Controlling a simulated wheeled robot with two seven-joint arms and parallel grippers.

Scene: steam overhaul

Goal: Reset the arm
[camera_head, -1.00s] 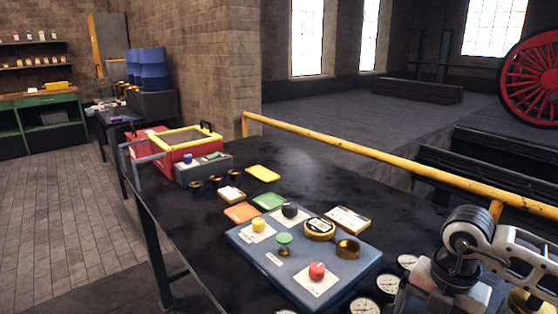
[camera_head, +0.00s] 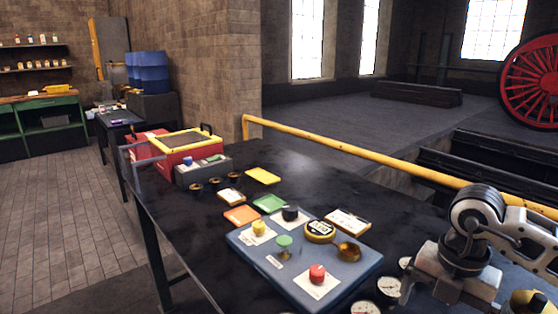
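My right arm comes in from the right edge. Its gripper (camera_head: 452,280) hangs over the near right part of the dark workbench (camera_head: 195,245), beside the blue-grey board (camera_head: 262,262). The gripper's fingertips are not clear, so I cannot tell whether it is open or shut. I see nothing held in it. My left gripper is not in view.
The board carries red (camera_head: 317,273), yellow (camera_head: 258,228), green (camera_head: 284,240) and black (camera_head: 290,213) knobs and a yellow round gauge (camera_head: 319,231). White dial gauges (camera_head: 389,287) lie close to the gripper. A red toolbox (camera_head: 190,150) stands at the far end. A yellow rail (camera_head: 340,148) runs behind the bench.

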